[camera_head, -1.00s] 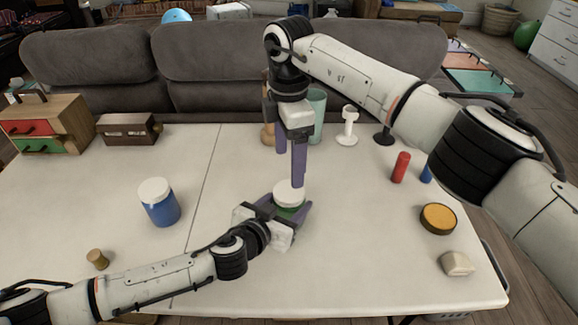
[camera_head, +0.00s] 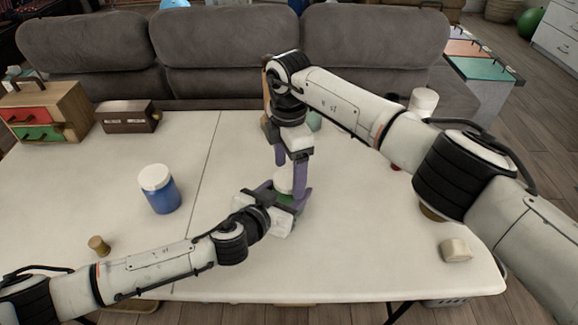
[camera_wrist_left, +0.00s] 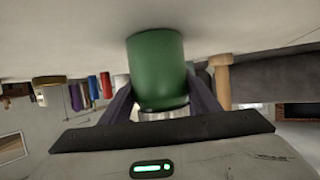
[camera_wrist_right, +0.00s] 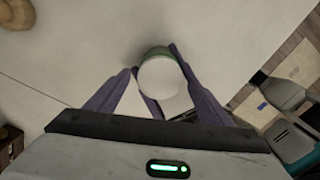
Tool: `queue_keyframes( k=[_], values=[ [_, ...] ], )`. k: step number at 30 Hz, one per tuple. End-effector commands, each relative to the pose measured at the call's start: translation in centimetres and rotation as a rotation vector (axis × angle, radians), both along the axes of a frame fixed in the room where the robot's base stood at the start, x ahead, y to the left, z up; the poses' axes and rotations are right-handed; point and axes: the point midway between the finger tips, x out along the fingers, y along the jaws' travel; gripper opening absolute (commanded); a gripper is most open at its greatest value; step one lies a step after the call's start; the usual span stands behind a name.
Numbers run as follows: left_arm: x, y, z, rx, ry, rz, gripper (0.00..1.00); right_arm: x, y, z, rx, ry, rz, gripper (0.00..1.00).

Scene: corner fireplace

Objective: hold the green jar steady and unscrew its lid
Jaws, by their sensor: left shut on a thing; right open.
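The green jar (camera_head: 285,199) stands upright on the white table, its white lid (camera_head: 284,183) on top. My left gripper (camera_head: 286,194) is shut on the jar's body from the front left; its fingers flank the green body in the left wrist view (camera_wrist_left: 157,70). My right gripper (camera_head: 291,178) points down from above, open. Its fingers reach down on either side of the lid. In the right wrist view the lid (camera_wrist_right: 160,80) sits between the fingertips, with a green rim behind it; whether they touch it I cannot tell.
A blue jar with a white lid (camera_head: 161,192) and a cork-like piece (camera_head: 98,246) stand to the left. A drawer box (camera_head: 60,110) and a brown case (camera_head: 127,116) are at the back left. A pale block (camera_head: 456,250) lies at the right. My right arm hides things behind it.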

Motion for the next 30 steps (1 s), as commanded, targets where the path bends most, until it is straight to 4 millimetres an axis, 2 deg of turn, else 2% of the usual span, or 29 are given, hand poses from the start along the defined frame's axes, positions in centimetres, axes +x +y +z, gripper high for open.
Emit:
queue_keyframes(
  k=[1,8,15,20,30],
  values=[
    [0.01,0.02,-0.01,0.0,0.0,0.0,0.0,0.0,0.01,0.01,0.0,0.0,0.0,0.73],
    [0.01,0.02,-0.01,0.0,0.0,0.0,0.0,0.01,0.01,0.04,0.0,0.0,-0.001,0.34],
    [0.01,0.01,-0.01,0.0,0.0,0.0,0.0,0.04,0.01,0.09,-0.001,-0.001,0.065,0.32],
    [0.01,0.01,-0.01,0.0,0.0,0.0,0.0,0.08,0.01,0.17,-0.001,-0.002,0.364,0.32],
    [-0.01,0.0,-0.02,0.0,0.0,0.0,0.0,0.03,0.02,0.19,0.0,-0.001,1.154,0.32]
  ],
)
